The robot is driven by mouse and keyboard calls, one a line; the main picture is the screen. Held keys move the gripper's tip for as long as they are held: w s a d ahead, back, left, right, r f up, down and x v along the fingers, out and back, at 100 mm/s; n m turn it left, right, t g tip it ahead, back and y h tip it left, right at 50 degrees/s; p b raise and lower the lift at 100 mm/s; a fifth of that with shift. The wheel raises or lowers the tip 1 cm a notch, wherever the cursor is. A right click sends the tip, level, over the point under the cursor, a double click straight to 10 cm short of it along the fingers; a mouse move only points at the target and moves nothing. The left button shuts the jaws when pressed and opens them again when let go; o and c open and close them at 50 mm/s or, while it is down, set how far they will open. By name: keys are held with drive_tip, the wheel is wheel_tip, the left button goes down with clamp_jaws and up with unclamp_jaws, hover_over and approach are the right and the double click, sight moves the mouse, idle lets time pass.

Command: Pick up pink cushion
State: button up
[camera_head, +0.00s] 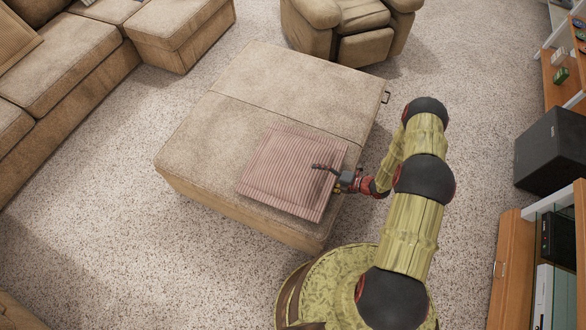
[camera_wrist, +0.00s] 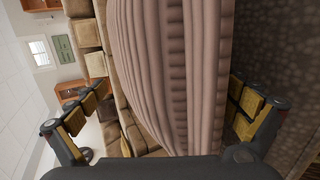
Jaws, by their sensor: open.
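The pink striped cushion (camera_head: 293,170) lies flat on the near right part of a large beige ottoman (camera_head: 225,112). My gripper (camera_head: 323,168) reaches in from the right at the cushion's right edge, with a dark finger showing over its top. In the wrist view the cushion (camera_wrist: 165,70) fills the middle, very close, with its ribbed edge running between the fingers. My gripper (camera_wrist: 165,115) is open, one finger on each side of the cushion. Whether either finger touches the fabric is hard to tell.
A beige sofa (camera_head: 60,85) stands on the left and an armchair (camera_head: 350,30) at the back. A black speaker box (camera_head: 553,150) and wooden shelving (camera_head: 512,270) stand on the right. Carpet (camera_head: 110,240) is clear at the front left.

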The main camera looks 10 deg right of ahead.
drive_tip(key=shift+x, duration=1.25)
drive_tip(key=c, duration=0.3)
drive_tip(key=c, duration=1.3)
drive_tip(key=shift+r, duration=0.1)
